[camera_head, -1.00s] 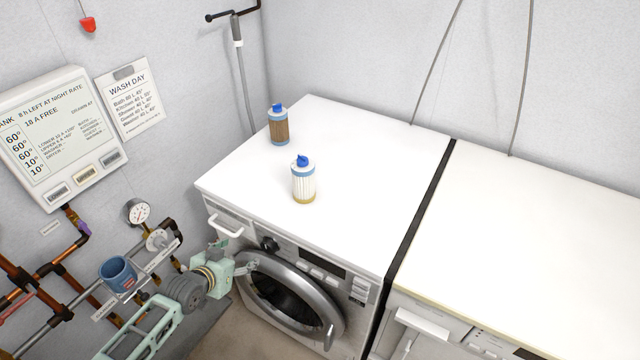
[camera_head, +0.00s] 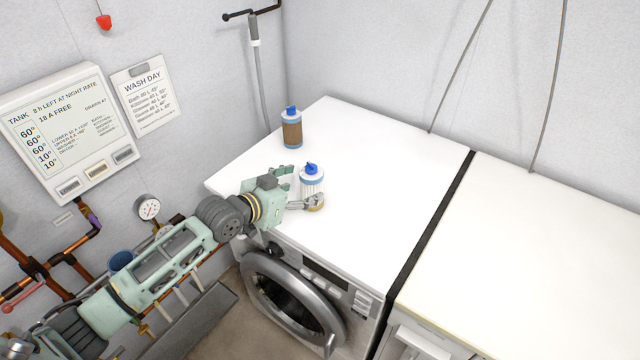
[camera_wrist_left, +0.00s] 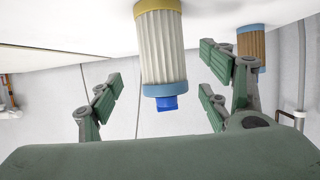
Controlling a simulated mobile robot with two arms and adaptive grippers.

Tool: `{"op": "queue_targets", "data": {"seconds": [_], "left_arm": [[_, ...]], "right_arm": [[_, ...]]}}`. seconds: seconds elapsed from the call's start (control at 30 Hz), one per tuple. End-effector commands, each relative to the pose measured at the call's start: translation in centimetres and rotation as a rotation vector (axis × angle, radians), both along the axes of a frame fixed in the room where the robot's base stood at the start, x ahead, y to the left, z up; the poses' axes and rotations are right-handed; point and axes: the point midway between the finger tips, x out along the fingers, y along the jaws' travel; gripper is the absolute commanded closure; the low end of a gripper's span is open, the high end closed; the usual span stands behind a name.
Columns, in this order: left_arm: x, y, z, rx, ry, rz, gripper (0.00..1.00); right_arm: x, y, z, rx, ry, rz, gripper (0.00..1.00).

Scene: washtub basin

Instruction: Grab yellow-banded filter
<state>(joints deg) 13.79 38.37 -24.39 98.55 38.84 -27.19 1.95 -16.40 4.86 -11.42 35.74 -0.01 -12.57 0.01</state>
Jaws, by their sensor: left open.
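The yellow-banded filter (camera_head: 312,185) stands upright on the white top of the left machine. It has a white pleated body, a blue cap and blue upper band, and a yellow base band, partly hidden behind a finger. My left gripper (camera_head: 301,188) is open, with its fingers on either side of the filter. In the left wrist view the filter (camera_wrist_left: 162,45) appears upside down between the two open fingers (camera_wrist_left: 160,95), with gaps beside it. My right gripper is not in view.
A second filter with a brown body and blue bands (camera_head: 292,130) stands farther back on the machine top (camera_head: 390,170); it also shows in the wrist view (camera_wrist_left: 251,45). Pipes and a gauge (camera_head: 147,207) are at the left wall. The machine top's right side is clear.

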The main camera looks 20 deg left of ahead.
Motion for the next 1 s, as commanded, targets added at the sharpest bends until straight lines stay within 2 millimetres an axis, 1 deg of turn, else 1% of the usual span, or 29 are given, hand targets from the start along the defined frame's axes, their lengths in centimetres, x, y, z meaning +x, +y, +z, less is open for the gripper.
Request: {"op": "queue_targets", "data": {"seconds": [0.03,0.17,0.3,0.4,0.5,0.6,0.87,1.0], "left_arm": [[0.5,-0.2,-0.1,0.000,0.000,0.001,0.29],[1.2,-0.5,-0.5,0.000,-0.001,0.001,0.29],[2.5,-0.9,-1.1,0.000,0.000,0.001,0.29],[3.6,-1.2,-1.7,0.001,0.000,0.002,0.29],[4.6,-1.6,-2.4,0.000,-0.001,0.001,0.29],[5.2,-1.9,-2.7,0.002,-0.002,0.000,0.29],[5.3,-2.0,-2.9,0.002,-0.001,0.000,0.29],[5.3,-1.9,-2.9,0.002,-0.001,0.000,0.40]], "right_arm": [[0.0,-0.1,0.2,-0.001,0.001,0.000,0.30],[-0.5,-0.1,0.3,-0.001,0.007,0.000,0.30],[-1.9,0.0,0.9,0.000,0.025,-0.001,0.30],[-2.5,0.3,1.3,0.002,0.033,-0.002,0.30],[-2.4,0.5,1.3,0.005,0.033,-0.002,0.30],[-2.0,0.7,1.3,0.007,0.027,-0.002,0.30],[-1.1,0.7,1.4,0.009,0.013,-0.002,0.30],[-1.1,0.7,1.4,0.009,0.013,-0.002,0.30]]}}
